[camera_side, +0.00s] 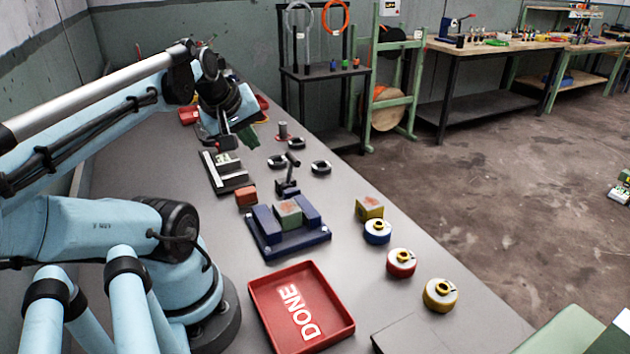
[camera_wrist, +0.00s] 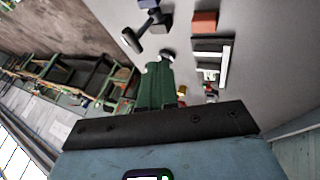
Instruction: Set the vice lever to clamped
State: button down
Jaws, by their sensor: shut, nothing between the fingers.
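The blue vice (camera_side: 288,240) stands on the grey bench with a green block (camera_side: 288,214) between its jaws. Its dark lever (camera_side: 290,174) stands behind the jaws, tilted up, with a round knob at its top. The lever (camera_wrist: 143,34) also shows near the top of the wrist view, beyond the fingertips. My gripper (camera_side: 246,138) is beyond the lever and to its left in the side view, above the bench and apart from the lever. In the wrist view its green fingers (camera_wrist: 157,68) are together and hold nothing.
An orange block (camera_side: 246,196) and a black and white fixture (camera_side: 227,172) are left of the lever. A red DONE tray (camera_side: 262,312) is in front. Coloured round pieces (camera_side: 401,262) line the right edge.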

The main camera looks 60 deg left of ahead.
aim_at(293, 157)
jog(key=w+a+f, duration=0.2)
jog(key=w+f, duration=0.5)
jog(key=shift+a, duration=0.35)
dwell(0.4)
jog(key=shift+w, duration=0.2)
jog(key=shift+w+m+g, duration=0.3)
jog(key=shift+w+g, duration=0.95)
jog(key=shift+g, duration=0.05)
jog(key=w+f+g, duration=0.3)
jog(key=w+f, duration=0.1)
jog(key=w, duration=0.2)
jog(key=shift+w+m, duration=0.3)
jog(key=shift+w, duration=0.05)
jog(key=shift+w+f, duration=0.1)
jog(key=shift+f, duration=0.1)
